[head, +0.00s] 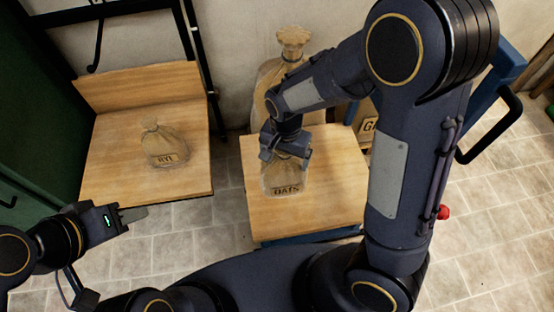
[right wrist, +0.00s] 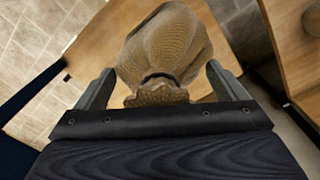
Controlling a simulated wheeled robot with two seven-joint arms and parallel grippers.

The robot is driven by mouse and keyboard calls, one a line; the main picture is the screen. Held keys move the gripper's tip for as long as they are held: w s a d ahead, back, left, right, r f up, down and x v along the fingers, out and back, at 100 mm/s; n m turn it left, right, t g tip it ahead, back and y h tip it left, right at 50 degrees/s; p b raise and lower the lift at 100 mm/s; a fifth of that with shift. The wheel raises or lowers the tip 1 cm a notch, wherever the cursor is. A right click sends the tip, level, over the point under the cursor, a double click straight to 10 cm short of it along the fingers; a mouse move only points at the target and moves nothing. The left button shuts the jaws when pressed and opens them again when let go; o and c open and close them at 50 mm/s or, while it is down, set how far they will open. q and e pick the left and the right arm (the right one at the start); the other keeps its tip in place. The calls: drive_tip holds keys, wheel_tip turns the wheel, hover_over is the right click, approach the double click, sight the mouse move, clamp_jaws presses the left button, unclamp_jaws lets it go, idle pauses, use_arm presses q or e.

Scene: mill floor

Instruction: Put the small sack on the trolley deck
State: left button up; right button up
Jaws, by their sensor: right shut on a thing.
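A small tan sack marked OATS (head: 285,178) is at the left part of the wooden trolley deck (head: 335,205). My right gripper (head: 286,150) is above it and shut on its tied top. In the right wrist view the sack (right wrist: 165,45) is between the two fingers, with wood below it. I cannot tell whether its base touches the deck. Another small tied sack, its label apparently RYE (head: 163,146), sits on a wooden platform at the left. My left gripper (head: 135,214) is in front of that platform, with nothing visible in it; its finger gap is not clear.
The wooden platform (head: 110,180) has a raised back board and a black frame behind it. A large tied sack (head: 292,42) stands behind the trolley, partly hidden by my right arm. A green cabinet (head: 40,100) is at the left. Tiled floor shows between the platform and trolley.

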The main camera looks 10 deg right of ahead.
drive_tip(key=w+d+f+b, duration=0.2)
drive_tip(key=d+f+b, duration=0.1)
drive_tip(key=d+f, duration=0.6)
drive_tip(key=shift+f, duration=0.95)
drive_tip(key=shift+w, duration=0.1)
drive_tip(key=shift+f+b, duration=0.2)
drive_tip(key=shift+b, duration=0.1)
drive_tip(key=o, duration=1.7)
drive_tip(key=shift+o, duration=0.2)
drive_tip(key=shift+r, duration=0.1)
